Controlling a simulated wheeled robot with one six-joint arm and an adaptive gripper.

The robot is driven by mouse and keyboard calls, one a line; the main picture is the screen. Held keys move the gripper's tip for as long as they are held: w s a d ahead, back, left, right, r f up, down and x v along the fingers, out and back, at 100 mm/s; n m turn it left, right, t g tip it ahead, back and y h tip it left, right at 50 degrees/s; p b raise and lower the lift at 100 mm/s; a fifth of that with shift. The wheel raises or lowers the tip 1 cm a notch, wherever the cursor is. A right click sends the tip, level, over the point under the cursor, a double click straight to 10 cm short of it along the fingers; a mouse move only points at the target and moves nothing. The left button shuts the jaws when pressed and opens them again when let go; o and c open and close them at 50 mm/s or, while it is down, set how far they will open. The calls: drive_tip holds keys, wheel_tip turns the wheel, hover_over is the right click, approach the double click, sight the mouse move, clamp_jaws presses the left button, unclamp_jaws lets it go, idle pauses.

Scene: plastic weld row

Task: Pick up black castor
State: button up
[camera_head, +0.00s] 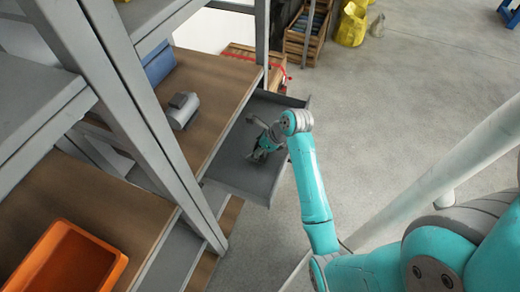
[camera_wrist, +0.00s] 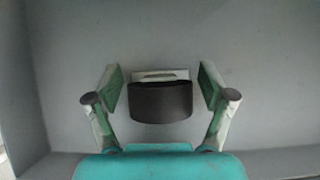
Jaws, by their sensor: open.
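The black castor (camera_wrist: 160,102) shows in the wrist view as a dark rounded wheel with a pale plate behind it. It lies on the floor of a grey drawer (camera_head: 232,176). My gripper (camera_wrist: 160,84) is open, with one finger on each side of the castor. A narrow gap shows between each finger and the castor. In the head view my gripper (camera_head: 262,152) is low inside the open drawer, and the castor cannot be made out there.
Drawer walls surround my gripper. Grey rack posts (camera_head: 262,45) and a brown shelf (camera_head: 215,85) with a grey cylindrical object (camera_head: 182,109) stand to the left. An orange bin (camera_head: 70,262) is at lower left. Open concrete floor (camera_head: 400,80) lies to the right.

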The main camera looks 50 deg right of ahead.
sight(256, 143)
drive_tip(key=shift+c, duration=0.3)
clamp_jaws()
drive_tip(key=shift+r, duration=0.1)
wheel_tip(256, 143, up, 10)
drive_tip(key=shift+f, duration=0.1)
